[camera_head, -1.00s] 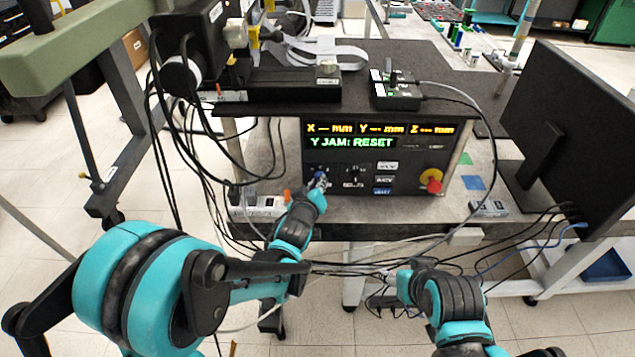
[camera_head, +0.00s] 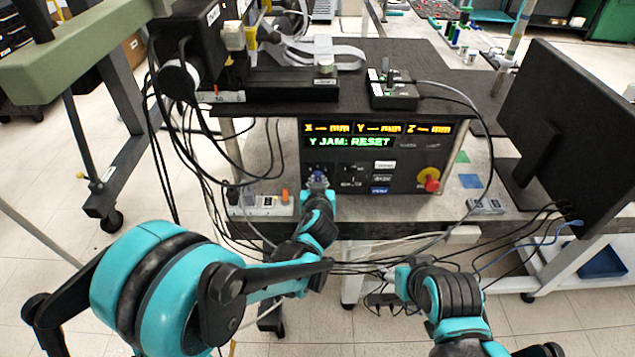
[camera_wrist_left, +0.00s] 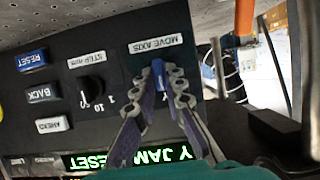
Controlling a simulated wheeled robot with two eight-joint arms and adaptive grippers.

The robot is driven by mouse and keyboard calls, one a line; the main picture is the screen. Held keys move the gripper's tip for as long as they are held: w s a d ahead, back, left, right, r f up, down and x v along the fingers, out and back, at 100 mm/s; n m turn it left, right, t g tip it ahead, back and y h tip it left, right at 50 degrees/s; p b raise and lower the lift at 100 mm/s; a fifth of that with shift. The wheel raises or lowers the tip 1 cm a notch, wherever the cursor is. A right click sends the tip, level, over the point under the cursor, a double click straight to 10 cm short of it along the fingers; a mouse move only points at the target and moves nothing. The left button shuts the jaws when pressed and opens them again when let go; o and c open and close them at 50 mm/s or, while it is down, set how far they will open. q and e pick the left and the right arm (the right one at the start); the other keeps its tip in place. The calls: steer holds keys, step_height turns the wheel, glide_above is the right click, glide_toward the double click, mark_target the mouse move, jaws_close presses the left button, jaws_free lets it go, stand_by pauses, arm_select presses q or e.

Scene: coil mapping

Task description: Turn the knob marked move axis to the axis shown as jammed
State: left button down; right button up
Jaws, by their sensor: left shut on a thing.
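The black control panel (camera_head: 410,180) shows green text "Y JAM: RESET" on its display (camera_head: 350,142). The knob (camera_wrist_left: 158,72), blue, sits by the label "MOVE AXIS" (camera_wrist_left: 155,43) in the upside-down left wrist view. My left gripper (camera_wrist_left: 167,80) is shut on this knob, one finger on each side. A letter Y shows between the fingers; the fingers hide the other marks and part of the knob. In the head view my left gripper (camera_head: 318,180) is at the panel's lower left. My right arm's end (camera_head: 400,278) hangs low in front of the bench, its fingers unclear.
A black step-size knob (camera_wrist_left: 93,88) and the buttons RESET (camera_wrist_left: 31,60), BACK (camera_wrist_left: 43,92) and AHEAD (camera_wrist_left: 52,124) are beside the knob. A red-yellow emergency stop (camera_head: 429,179) is at the panel's right. Loose cables (camera_head: 210,150) hang at the left.

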arm_select(q)
steer(key=shift+w, duration=0.1)
steer(key=c, duration=1.6)
jaws_free()
steer(key=v, duration=1.2)
